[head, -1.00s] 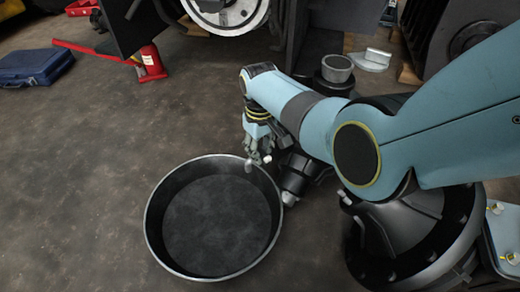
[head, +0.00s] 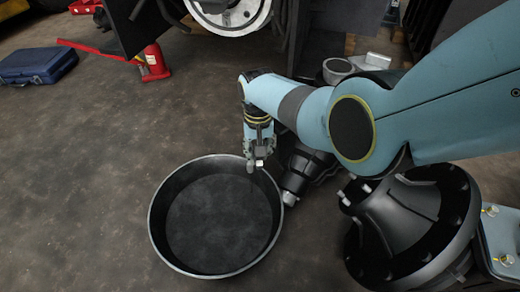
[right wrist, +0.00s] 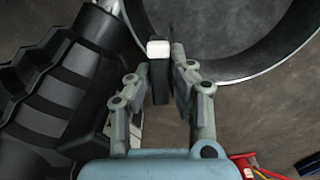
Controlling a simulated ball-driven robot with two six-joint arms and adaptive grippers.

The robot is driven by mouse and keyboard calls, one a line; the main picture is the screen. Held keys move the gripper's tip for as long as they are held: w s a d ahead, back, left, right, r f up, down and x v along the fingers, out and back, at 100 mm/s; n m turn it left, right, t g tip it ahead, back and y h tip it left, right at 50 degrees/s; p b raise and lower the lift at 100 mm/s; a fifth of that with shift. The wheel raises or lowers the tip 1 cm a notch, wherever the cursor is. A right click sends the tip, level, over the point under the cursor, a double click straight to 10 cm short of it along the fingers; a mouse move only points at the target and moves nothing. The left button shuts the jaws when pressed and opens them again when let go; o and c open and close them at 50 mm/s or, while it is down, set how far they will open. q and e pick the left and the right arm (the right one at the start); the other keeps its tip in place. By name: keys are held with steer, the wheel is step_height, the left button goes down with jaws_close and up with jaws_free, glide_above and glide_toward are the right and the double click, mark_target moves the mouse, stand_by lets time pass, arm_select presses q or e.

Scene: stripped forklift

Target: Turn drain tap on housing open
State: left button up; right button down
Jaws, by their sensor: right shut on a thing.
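My right gripper (head: 257,164) points down at the back right rim of a round drain pan. In the right wrist view, its fingers (right wrist: 160,72) are closed around a small dark piece with a white end (right wrist: 158,49), which appears to be the tap handle. The white end also shows below the fingers in the head view (head: 259,163). The black ribbed housing (right wrist: 62,88) is just left of the gripper in the wrist view and right of it in the head view (head: 307,163). How the tap joins the housing is hidden. My left gripper is out of view.
The drain pan (head: 158,225) stands on the floor. A red jack (head: 154,62) and a blue case (head: 38,66) are at the back left. A wheel (head: 232,14) is at the top. The floor left of the pan is clear.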

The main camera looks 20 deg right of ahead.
steer(key=m, duration=0.4)
steer(key=shift+w+a+m, duration=0.1)
steer(key=shift+a+m, duration=0.2)
steer(key=m, duration=0.3)
steer(key=shift+w+a+m, duration=0.2)
steer(key=shift+a+m, duration=0.05)
steer(key=shift+m, duration=0.05)
steer(key=shift+w+m, duration=0.1)
steer(key=shift+m, duration=0.6)
steer(key=shift+w+a+m, duration=0.15)
steer(key=shift+m, duration=0.95)
steer(key=c, duration=1.5)
jaws_free()
